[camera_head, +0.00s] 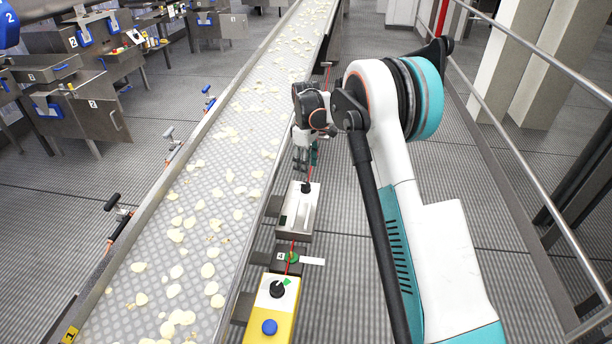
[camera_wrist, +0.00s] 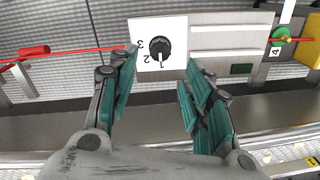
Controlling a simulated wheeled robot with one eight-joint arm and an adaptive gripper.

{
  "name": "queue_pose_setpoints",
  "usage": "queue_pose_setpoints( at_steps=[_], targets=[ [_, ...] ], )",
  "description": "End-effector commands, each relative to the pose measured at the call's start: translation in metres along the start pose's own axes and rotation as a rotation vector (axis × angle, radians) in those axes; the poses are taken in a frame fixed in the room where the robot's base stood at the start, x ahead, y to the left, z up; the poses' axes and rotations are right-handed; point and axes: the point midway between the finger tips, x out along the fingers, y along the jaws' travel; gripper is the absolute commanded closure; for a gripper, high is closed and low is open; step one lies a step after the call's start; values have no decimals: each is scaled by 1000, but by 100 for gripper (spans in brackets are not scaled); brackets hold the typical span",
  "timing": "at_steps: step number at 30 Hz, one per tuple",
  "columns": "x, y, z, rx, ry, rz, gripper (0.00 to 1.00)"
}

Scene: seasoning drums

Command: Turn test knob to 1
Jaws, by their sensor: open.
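The black round test knob (camera_wrist: 160,48) sits on the white plate of a grey metal box (camera_wrist: 215,30) in the wrist view. The digits 1, 2 and 3 are printed around it, rotated in this view. A pale mark shows on the knob's face, but I cannot tell for sure which digit it points to. In the head view the knob (camera_head: 306,187) is at the far end of its box (camera_head: 297,222). My gripper (camera_wrist: 161,72) is open and empty, its teal fingers apart on either side of the knob, not visibly touching it. My gripper (camera_head: 304,160) also shows in the head view, just beyond the box.
A conveyor belt (camera_head: 200,190) with scattered chips runs along the left of the box. A red cord (camera_wrist: 80,51) passes at the box. A green round part (camera_head: 292,258) and a yellow box (camera_head: 273,310) with another black knob and a blue button stand nearer. A railing (camera_head: 520,160) is at right.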

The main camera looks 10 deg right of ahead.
Motion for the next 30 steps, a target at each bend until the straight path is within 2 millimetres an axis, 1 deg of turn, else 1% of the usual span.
queue_pose_setpoints(
  at_steps=[1,3,6,9,13,20,23,26,30],
  targets=[
    [-10,0,0,0,0,0,55],
    [-21,0,0,0,0,0,55],
    [-33,0,0,0,0,0,55],
    [-40,0,0,0,0,0,55],
    [-43,0,0,0,0,0,55],
    [-43,0,0,0,0,0,55],
    [-47,-1,1,5,2,3,55],
    [-60,-6,5,22,10,12,55],
    [-90,-20,17,71,34,38,55]
  ],
)
